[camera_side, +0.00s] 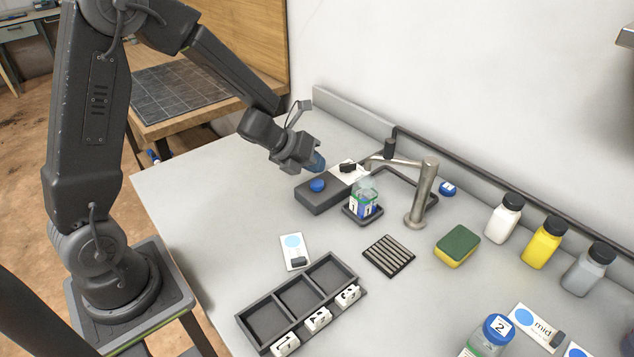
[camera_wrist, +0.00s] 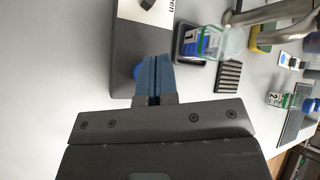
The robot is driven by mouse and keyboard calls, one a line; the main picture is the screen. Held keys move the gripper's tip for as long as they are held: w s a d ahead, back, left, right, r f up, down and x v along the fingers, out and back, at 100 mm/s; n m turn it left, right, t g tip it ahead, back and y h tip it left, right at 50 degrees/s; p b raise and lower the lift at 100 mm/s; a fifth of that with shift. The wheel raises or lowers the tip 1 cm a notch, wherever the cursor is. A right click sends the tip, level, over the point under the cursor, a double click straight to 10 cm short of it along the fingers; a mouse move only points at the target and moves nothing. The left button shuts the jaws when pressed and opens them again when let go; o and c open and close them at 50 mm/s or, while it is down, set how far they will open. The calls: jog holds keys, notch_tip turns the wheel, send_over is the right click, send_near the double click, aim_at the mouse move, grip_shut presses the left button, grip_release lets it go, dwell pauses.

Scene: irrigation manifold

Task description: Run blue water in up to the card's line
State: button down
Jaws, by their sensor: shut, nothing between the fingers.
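My gripper (camera_side: 318,162) has its blue fingers shut and empty, above the far left end of a dark box. In the wrist view the shut fingers (camera_wrist: 157,80) partly cover the box's round blue button (camera_wrist: 138,72); I cannot tell whether they touch. The blue button (camera_side: 317,185) shows clear in the side view. The open clear jar marked 1 (camera_side: 363,203) stands on a dark square pad under the tap (camera_side: 424,190). A white card with a blue disc (camera_side: 294,246) lies at the front; no line is readable.

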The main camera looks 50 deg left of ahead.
aim_at(315, 181)
jog(key=shift+r, duration=1.95)
dwell(1.6)
notch_tip(315, 181, up, 4)
jog(key=shift+f, duration=0.1)
dwell(0.3)
jog(key=shift+f, duration=4.45)
jog(key=shift+f, duration=0.15)
jog(key=shift+f, duration=0.25)
